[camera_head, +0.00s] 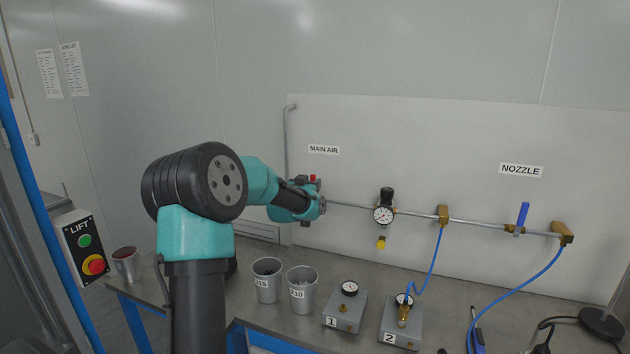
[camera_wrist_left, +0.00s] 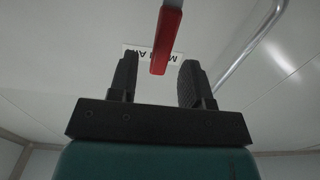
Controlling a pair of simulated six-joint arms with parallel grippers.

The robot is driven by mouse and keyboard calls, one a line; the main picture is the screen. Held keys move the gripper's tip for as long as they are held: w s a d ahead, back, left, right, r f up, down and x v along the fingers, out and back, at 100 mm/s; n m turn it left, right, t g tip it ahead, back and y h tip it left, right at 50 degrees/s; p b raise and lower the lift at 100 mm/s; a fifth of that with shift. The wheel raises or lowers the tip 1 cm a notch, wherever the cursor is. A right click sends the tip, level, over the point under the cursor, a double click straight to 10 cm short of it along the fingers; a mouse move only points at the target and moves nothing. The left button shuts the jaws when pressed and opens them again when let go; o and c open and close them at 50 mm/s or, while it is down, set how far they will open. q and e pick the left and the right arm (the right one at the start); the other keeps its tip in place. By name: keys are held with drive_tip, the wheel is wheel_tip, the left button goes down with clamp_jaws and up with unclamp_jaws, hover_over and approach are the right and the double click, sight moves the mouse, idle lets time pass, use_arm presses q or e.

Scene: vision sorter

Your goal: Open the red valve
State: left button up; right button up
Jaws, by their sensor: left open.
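The red valve handle (camera_wrist_left: 166,38) shows in the left wrist view, hanging down from the top of the picture. Its lower end reaches between the two fingers of my left gripper (camera_wrist_left: 158,82), with a gap on each side. The gripper is open and I see no contact with the handle. In the head view a bit of the red valve (camera_head: 313,178) shows on the pipe under the MAIN AIR label (camera_head: 323,149), mostly hidden behind my left arm. The left fingertips are hidden there. My right gripper is in neither view.
The pipe (camera_head: 345,204) runs right along the white panel past a gauge (camera_head: 383,215) to a blue valve handle (camera_head: 522,214). Below, cups (camera_head: 267,281) and grey boxes (camera_head: 345,312) stand on the bench. A blue hose (camera_head: 437,262) hangs from the pipe. A LIFT button box (camera_head: 82,248) stands at left.

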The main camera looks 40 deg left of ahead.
sight(315, 179)
use_arm(q)
drive_tip(key=shift+x, duration=2.4)
drive_tip(key=shift+c, duration=0.3)
clamp_jaws()
